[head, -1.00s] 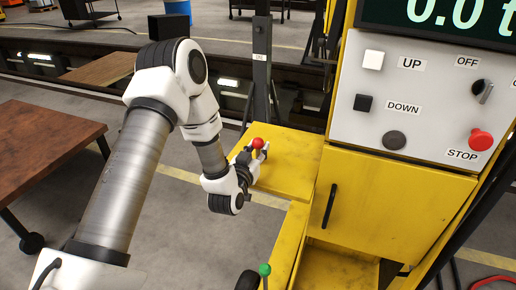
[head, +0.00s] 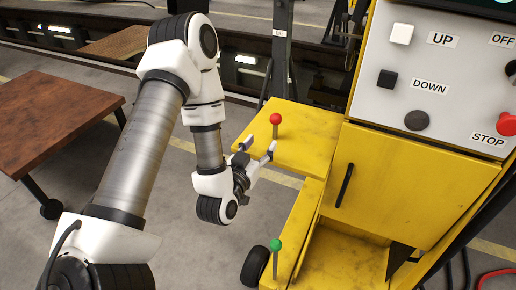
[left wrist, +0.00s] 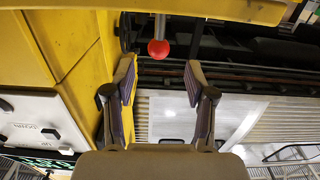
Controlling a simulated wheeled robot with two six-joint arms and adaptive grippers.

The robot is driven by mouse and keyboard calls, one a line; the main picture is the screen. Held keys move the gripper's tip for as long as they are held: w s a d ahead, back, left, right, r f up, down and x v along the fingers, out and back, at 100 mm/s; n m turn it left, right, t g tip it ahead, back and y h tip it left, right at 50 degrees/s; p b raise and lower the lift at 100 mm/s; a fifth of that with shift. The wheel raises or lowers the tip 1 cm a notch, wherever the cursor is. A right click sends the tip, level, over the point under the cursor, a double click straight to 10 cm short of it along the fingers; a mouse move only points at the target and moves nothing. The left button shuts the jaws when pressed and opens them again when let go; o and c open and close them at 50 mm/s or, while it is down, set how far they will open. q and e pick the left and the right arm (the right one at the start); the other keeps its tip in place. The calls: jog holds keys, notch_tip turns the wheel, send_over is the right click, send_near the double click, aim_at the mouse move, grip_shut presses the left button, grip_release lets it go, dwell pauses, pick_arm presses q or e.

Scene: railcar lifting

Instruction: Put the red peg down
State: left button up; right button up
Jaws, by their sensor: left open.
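The red peg (head: 275,120) has a round red head on a thin stem and stands upright on the yellow platform (head: 312,133). In the left wrist view, its red head (left wrist: 158,49) shows beyond the fingertips, roughly centred between them. My left gripper (head: 260,146) is open and empty, in front of the peg and apart from it. Its two spread fingers also show in the left wrist view (left wrist: 158,78). My right gripper is not in view.
A green-headed peg (head: 275,246) stands on the yellow beam nearer me. The yellow cabinet (head: 410,185) and grey control panel (head: 440,80) rise to the right. A brown-topped table (head: 55,118) stands at left. Open floor lies between table and platform.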

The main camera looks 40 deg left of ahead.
pick_arm(q)
jog(key=s+d+f+m+g+h, duration=0.15)
jog(key=s+d+f+g, duration=0.25)
jog(key=f, duration=0.5)
jog(key=s+d+f+m+g+h, duration=0.1)
jog(key=s+d+f+g+h, duration=0.3)
jog(key=f, duration=0.6)
jog(key=s+d+f+g, duration=0.1)
jog(key=s+f+g, duration=0.3)
jog(key=s, duration=0.4)
jog(key=s+d+f+g+y, duration=0.1)
jog(key=s+f+g, duration=0.3)
jog(key=s, duration=0.4)
jog(key=shift+s+d+g, duration=0.15)
jog(key=shift+d+g, duration=0.3)
jog(key=shift+g, duration=0.15)
